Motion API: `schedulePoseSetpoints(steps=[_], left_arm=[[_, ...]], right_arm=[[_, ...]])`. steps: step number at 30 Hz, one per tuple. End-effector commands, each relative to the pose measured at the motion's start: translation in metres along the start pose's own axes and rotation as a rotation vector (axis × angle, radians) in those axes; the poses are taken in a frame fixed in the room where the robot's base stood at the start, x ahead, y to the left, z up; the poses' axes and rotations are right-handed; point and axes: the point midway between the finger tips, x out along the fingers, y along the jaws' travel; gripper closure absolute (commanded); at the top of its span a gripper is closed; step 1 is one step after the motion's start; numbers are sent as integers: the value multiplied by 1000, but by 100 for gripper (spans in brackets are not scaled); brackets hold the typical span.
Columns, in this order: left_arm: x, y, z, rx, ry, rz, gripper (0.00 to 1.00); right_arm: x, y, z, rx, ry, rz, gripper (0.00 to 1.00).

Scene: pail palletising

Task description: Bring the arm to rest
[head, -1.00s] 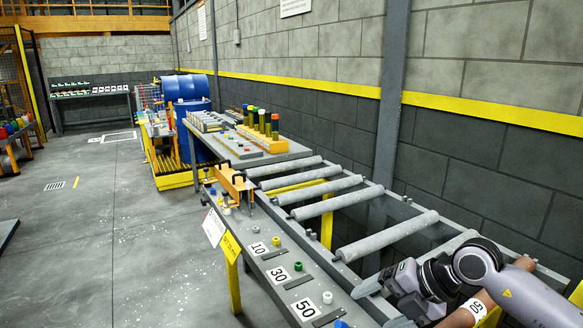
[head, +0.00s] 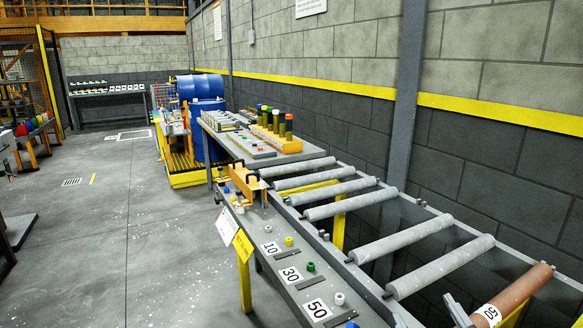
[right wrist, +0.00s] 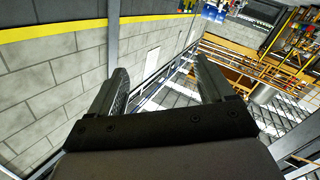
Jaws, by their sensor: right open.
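My right gripper (right wrist: 162,82) shows in the right wrist view with its two dark fingers spread apart and nothing between them. Beyond the fingers are the block wall with its yellow stripe and an orange steel structure. In the head view, only a small grey piece, which looks like a fingertip of my right gripper (head: 458,312), shows at the bottom edge, near the brown roller (head: 520,289) marked 50. Most of the right arm is out of that view. My left gripper is in neither view.
The roller conveyor (head: 368,251) runs along the wall at right. Beside it is a grey ledge with number plates, including the 30 plate (head: 290,274), and small coloured pegs. An orange clamp (head: 243,181) stands at its far end. Open floor (head: 130,240) lies left.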

Motion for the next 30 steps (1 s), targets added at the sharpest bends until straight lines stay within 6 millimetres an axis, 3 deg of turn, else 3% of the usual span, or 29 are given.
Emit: schedulePoseSetpoints(steps=[3, 6, 9, 15, 21, 22, 30], left_arm=[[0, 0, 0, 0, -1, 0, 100], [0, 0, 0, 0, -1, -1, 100], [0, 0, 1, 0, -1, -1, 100], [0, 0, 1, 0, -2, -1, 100], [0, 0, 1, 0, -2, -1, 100], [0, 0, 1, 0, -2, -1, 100], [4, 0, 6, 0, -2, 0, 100]], right_arm=[[-32, -3, 58, 83, -288, -5, 19], [-68, -12, 100, 132, -520, -47, 19], [-105, -23, 129, 165, -709, -105, 19], [-168, -43, 159, 204, -977, -232, 19], [-225, -59, 170, 231, -1177, -369, 19], [-230, -61, 172, 232, -1194, -385, 19], [-200, -79, 197, 249, -1049, -367, 19]])
